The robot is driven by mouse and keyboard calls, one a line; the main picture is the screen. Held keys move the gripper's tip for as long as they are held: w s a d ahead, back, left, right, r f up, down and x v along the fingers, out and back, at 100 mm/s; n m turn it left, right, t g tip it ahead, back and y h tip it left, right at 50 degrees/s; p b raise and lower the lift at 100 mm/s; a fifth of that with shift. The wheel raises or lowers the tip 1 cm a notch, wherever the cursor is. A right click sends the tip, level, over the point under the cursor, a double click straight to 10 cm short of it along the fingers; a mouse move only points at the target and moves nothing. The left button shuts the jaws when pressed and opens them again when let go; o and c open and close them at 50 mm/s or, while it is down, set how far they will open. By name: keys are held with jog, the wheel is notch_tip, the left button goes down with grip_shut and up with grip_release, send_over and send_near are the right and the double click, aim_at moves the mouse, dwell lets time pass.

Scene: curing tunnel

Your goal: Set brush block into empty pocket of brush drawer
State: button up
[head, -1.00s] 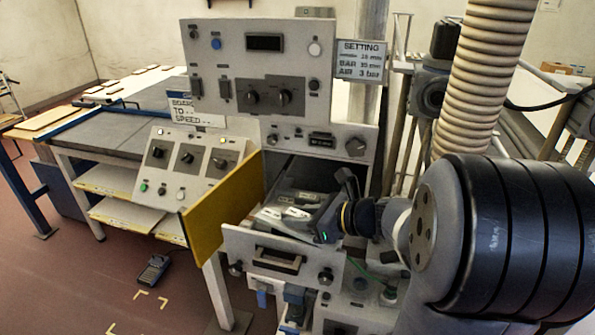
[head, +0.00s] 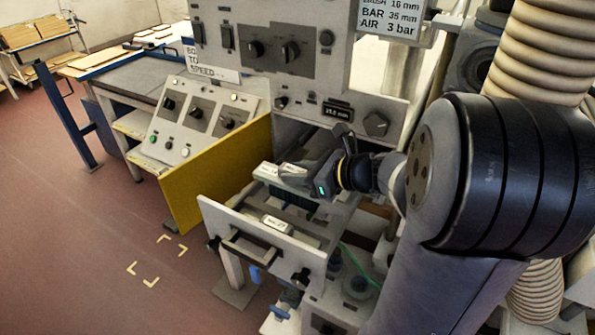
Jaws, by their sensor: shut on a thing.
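The brush drawer (head: 225,217) is pulled out below the grey machine panel. A light block with a label (head: 277,223) lies in it just behind the front panel. My gripper (head: 296,178) is above the drawer, reaching in from the right, and is shut on a brush block (head: 268,171). The held block has a pale top, and dark bluish bristles show beneath it. The gripper hides part of the block and part of the drawer's inside. I cannot make out the empty pocket clearly.
An open yellow door (head: 217,180) stands left of the drawer. The machine panel (head: 350,123) rises behind it. A sloped control box (head: 195,125) is at the left. A green cable (head: 360,262) and fittings lie right of the drawer.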

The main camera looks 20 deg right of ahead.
jog(key=shift+f+b, duration=3.05)
jog(key=shift+f, duration=0.9)
jog(key=o, duration=1.1)
jog(key=shift+o, duration=0.2)
jog(key=shift+d, duration=0.1)
jog(key=v, duration=1)
jog(key=shift+s+d+r, duration=0.2)
jog(key=shift+s, duration=0.05)
